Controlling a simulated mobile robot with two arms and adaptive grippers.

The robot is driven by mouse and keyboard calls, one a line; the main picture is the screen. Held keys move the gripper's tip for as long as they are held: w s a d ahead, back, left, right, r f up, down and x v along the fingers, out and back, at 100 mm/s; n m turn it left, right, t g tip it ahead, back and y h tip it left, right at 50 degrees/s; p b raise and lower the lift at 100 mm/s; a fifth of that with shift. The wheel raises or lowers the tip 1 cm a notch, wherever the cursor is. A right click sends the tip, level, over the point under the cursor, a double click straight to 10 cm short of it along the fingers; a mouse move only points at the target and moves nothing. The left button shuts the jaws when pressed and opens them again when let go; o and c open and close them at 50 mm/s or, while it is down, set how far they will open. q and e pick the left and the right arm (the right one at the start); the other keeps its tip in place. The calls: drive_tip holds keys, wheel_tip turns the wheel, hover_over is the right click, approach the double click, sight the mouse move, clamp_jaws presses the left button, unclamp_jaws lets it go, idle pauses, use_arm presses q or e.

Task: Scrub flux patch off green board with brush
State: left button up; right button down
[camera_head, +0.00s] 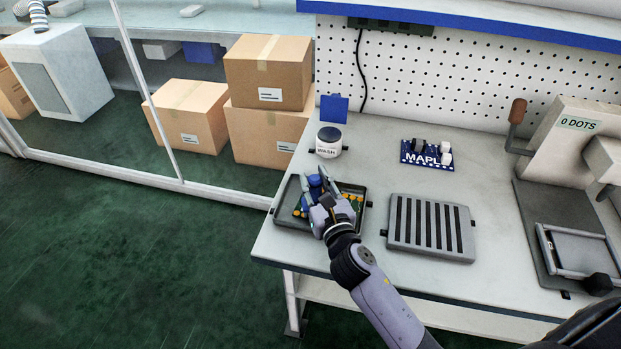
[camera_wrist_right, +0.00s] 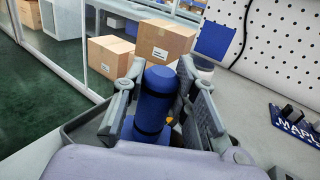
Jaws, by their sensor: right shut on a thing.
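My right gripper (camera_head: 313,181) is shut on a blue brush (camera_wrist_right: 158,98), with a finger on each side of its upright, round handle. The brush is over the dark tray (camera_head: 282,216) at the table's left end. The green board (camera_head: 301,207) lies in that tray, with yellow-orange round parts along its edges. My gripper and wrist cover most of the board. The flux patch and the brush's bristle end are hidden, so I cannot tell whether the bristles touch the board. My left gripper is in neither view.
A white WASH jar (camera_head: 329,142) stands behind the tray. A slotted grey rack (camera_head: 431,228) lies to the right. A blue MAPLE board (camera_head: 427,154) with small parts lies behind the rack. A lever press (camera_head: 566,140) stands at the far right. The pegboard (camera_head: 450,80) closes the back.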

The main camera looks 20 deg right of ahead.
drive_tip(key=shift+s+d, duration=0.45)
drive_tip(key=shift+d, duration=0.15)
drive_tip(key=shift+s+d+p, duration=0.5)
drive_tip(key=shift+s+d, duration=1.05)
drive_tip(key=shift+d, duration=0.4)
drive_tip(key=shift+w+a+f+p, duration=0.1)
drive_tip(key=shift+w+a, duration=0.6)
drive_tip(key=shift+a, duration=0.2)
drive_tip(key=shift+w+a+r+p, duration=0.1)
drive_tip(key=shift+w+a+p, duration=0.05)
drive_tip(key=shift+w+a, duration=0.7)
drive_tip(key=shift+w+a+f+p, duration=0.1)
drive_tip(key=shift+w+a, duration=0.5)
drive_tip(key=shift+a, duration=0.4)
drive_tip(key=shift+s+d+p, duration=0.55)
drive_tip(key=shift+d, duration=0.2)
drive_tip(key=shift+s+d, duration=1.6)
drive_tip(key=shift+d, duration=0.45)
drive_tip(key=shift+w+a+p, duration=0.15)
drive_tip(key=shift+w+a, duration=0.55)
drive_tip(key=shift+a, duration=0.25)
drive_tip(key=shift+w+a+p, duration=0.2)
drive_tip(key=shift+w+a, duration=0.55)
drive_tip(key=shift+a, duration=0.2)
drive_tip(key=shift+w+a+p, duration=0.15)
drive_tip(key=shift+w+a, duration=0.55)
drive_tip(key=shift+a, duration=0.25)
drive_tip(key=shift+w+a, duration=1)
drive_tip(key=shift+a, duration=0.25)
